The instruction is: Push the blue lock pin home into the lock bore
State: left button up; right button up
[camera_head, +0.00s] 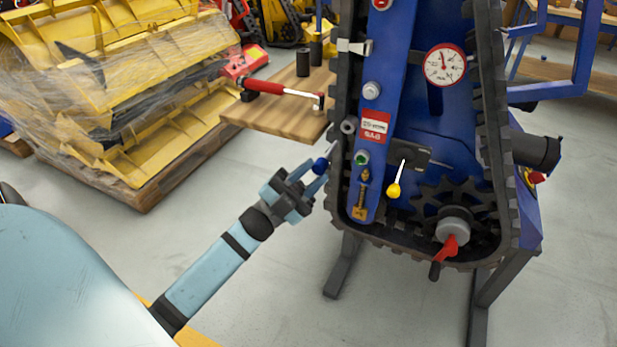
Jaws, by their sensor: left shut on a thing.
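My left gripper (314,178) reaches in from the left and is shut on the blue lock pin (320,166). The pin's round blue head shows between the fingers, just left of the carrier's track. A thin pale shaft seems to point up and right from it. The blue carrier (400,75) stands upright, ringed by a dark track. A green-ringed round fitting (361,157) and a grey round fitting (348,125) sit near its left edge; I cannot tell which, if either, is the lock bore. The pin appears apart from both. My right gripper is not in view.
A yellow-knobbed lever (394,188), a red-handled crank (448,247) and a pressure gauge (445,65) are on the carrier. A wooden bench (275,115) with a red torque wrench (275,88) stands behind left. Wrapped yellow parts (130,70) fill a pallet. Floor below the gripper is clear.

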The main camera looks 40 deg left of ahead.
aim_at(322, 160)
pick_arm(q)
jog(key=shift+w+a, duration=0.2)
jog(key=shift+w, duration=0.55)
jog(key=shift+w+a, duration=0.15)
jog(key=shift+w, duration=0.6)
jog(key=shift+w+a, duration=0.2)
jog(key=shift+w, duration=0.55)
dwell(0.3)
dwell(0.4)
jog(key=shift+w+a+b, duration=0.15)
jog(key=shift+w+a, duration=0.1)
jog(key=shift+w, duration=0.8)
jog(key=shift+w+a+b, duration=0.2)
jog(key=shift+w, duration=0.8)
jog(key=shift+w+a+b, duration=0.15)
jog(key=shift+w+a, duration=0.1)
jog(key=shift+w, duration=0.8)
jog(key=shift+s, duration=0.15)
jog(key=shift+s+d+p, duration=0.2)
jog(key=shift+s+p, duration=0.15)
jog(key=shift+s, duration=0.55)
jog(key=shift+s+d+p, duration=0.25)
jog(key=shift+s+p, duration=0.1)
jog(key=shift+s, duration=0.55)
jog(key=shift+s+d+p, duration=0.2)
jog(key=shift+s+p, duration=0.15)
jog(key=shift+s, duration=0.55)
